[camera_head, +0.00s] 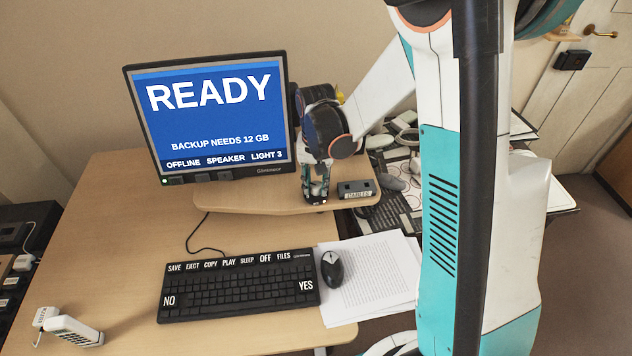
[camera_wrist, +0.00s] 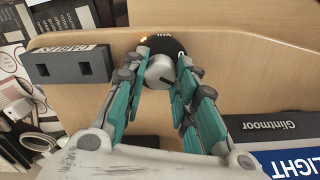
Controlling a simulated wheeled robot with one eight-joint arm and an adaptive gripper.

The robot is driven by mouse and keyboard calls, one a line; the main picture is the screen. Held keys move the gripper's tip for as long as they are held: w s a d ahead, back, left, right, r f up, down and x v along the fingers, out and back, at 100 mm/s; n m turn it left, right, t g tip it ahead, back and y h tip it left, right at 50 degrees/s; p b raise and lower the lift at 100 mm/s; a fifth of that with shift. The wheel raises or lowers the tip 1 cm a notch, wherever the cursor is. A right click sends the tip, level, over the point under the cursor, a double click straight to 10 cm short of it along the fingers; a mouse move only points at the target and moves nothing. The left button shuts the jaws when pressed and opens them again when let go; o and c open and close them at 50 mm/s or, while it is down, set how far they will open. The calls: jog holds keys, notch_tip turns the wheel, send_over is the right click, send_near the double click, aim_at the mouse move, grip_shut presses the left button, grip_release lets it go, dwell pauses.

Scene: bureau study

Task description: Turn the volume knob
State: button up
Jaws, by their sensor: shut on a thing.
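The volume knob (camera_wrist: 160,72) is a light grey round cap on a black round base marked "VOL" (camera_wrist: 176,45), on the wooden monitor shelf. In the wrist view my gripper (camera_wrist: 162,74) has its teal-sided fingers on either side of the grey cap and is shut on it. In the head view my gripper (camera_head: 316,194) points down at the shelf, right of the monitor, and hides most of the knob. A small orange light (camera_wrist: 143,39) shows beside the black base.
The monitor (camera_head: 215,115) stands close left of my gripper, reading "READY" and "SPEAKER". A dark box labelled "CABLES" (camera_head: 357,188) sits close right on the shelf (camera_head: 240,200). The keyboard (camera_head: 238,288), mouse (camera_head: 332,268) and papers (camera_head: 375,275) lie in front.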

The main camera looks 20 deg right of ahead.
aim_at(316, 185)
jog(key=n, duration=1.1)
jog(key=shift+n, duration=0.5)
jog(key=o, duration=1.1)
jog(key=shift+r, duration=0.1)
notch_tip(316, 185, up, 12)
jog(key=shift+f, duration=0.1)
dwell(0.3)
